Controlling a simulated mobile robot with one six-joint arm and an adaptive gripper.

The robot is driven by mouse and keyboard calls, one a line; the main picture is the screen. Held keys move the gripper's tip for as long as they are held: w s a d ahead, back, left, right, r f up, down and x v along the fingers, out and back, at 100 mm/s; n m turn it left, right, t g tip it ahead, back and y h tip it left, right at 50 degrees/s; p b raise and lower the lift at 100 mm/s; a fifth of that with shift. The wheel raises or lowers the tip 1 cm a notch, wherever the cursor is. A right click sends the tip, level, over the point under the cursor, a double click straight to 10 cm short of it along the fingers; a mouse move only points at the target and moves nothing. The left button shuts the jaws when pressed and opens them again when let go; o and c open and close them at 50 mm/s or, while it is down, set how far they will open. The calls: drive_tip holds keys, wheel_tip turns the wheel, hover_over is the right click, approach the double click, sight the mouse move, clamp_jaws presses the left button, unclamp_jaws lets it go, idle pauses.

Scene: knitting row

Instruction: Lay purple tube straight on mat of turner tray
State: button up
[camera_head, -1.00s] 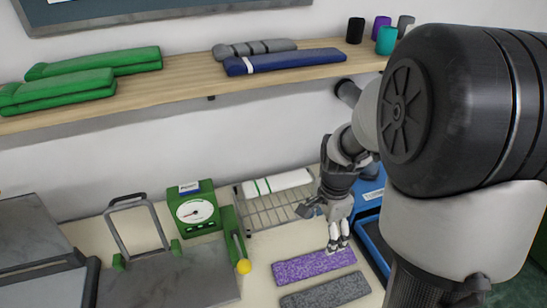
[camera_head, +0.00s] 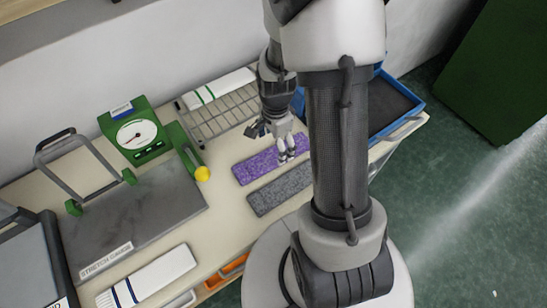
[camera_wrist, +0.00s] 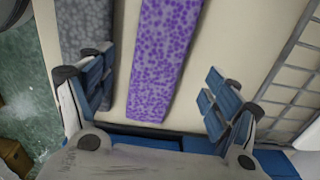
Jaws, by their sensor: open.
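The purple speckled tube (camera_head: 256,168) lies flat on the cream table, its right end near my fingers. My gripper (camera_head: 287,150) is open and empty just over or beside that end; the exact gap is unclear. In the wrist view the purple tube (camera_wrist: 158,60) runs lengthwise between the spread fingers of my gripper (camera_wrist: 155,95), nearer the left one. A blue tray (camera_head: 414,104) with a dark mat (camera_head: 385,106), apparently the turner tray, stands at the table's right end, partly hidden by my arm. The visible mat is bare.
A grey tube (camera_head: 270,193) lies close beside the purple one. Behind are a wire rack (camera_head: 222,122) with a white green-striped tube (camera_head: 218,88), and a green dial scale (camera_head: 130,128). A yellow-knobbed lever (camera_head: 202,174) stands left. A white blue-striped tube (camera_head: 155,277) lies in front.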

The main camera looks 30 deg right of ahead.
sight(275, 154)
wheel_tip(275, 154, down, 5)
drive_tip(key=shift+b, duration=1.05)
drive_tip(key=shift+r, duration=0.1)
drive_tip(key=shift+c, duration=0.2)
drive_tip(key=c, duration=0.9)
drive_tip(key=shift+r, duration=0.1)
